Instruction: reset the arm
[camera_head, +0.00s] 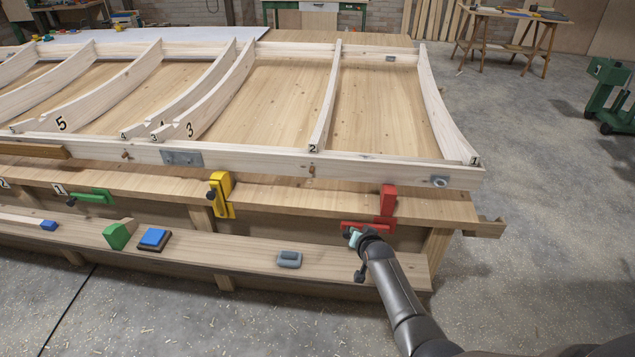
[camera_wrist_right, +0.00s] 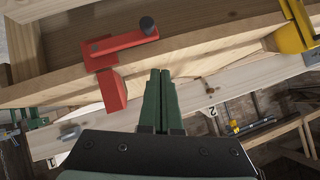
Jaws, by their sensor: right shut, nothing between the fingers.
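My right arm comes in from the lower right in the head view, and its gripper (camera_head: 353,237) is at the front of the bench, by the red clamp (camera_head: 388,201). In the right wrist view the two green fingers of the gripper (camera_wrist_right: 160,85) are together with nothing between them. The red clamp (camera_wrist_right: 118,48) is to the left of the fingers there, apart from them. The head view cannot tell whether the gripper touches the clamp. My left gripper is not in view.
A ribbed timber frame (camera_head: 330,160) lies on the wooden bench (camera_head: 440,208). A yellow clamp (camera_head: 221,194) and a green clamp (camera_head: 90,196) grip its edge. The lower shelf (camera_head: 340,266) holds a grey block (camera_head: 289,259), a blue-topped block (camera_head: 154,239) and a green block (camera_head: 119,235). Floor at right is open.

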